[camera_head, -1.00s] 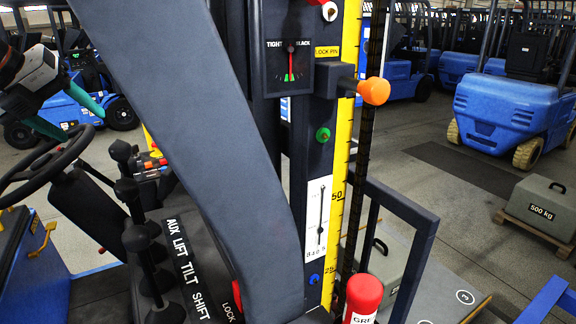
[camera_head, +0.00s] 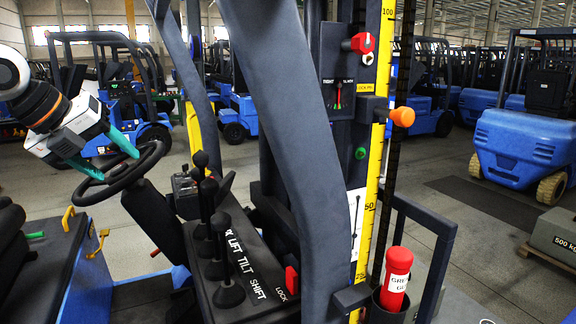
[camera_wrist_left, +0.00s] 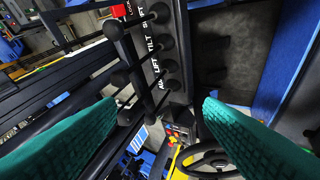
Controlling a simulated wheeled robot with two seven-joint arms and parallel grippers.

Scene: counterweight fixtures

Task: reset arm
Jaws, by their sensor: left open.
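My left gripper (camera_head: 120,166) is at the left of the head view, beside the steering wheel (camera_head: 138,178). Its two teal fingers are spread apart with nothing between them; from the head its tips overlap the wheel's rim. In the left wrist view my open fingers (camera_wrist_left: 160,118) frame the lower end of the lever console, with black-knobbed levers (camera_wrist_left: 120,80) above. The same levers (camera_head: 222,250) stand on the console in the head view, right of the gripper and apart from it. My right gripper is not in view.
A dark post (camera_head: 300,120) partly hides the gauge panel behind it. A yellow scale (camera_head: 372,190), orange knob (camera_head: 402,117) and red grease bottle (camera_head: 396,278) stand to the right. A grey 500 kg weight (camera_head: 556,235) and parked blue forklifts (camera_head: 520,140) lie beyond. Floor shows between.

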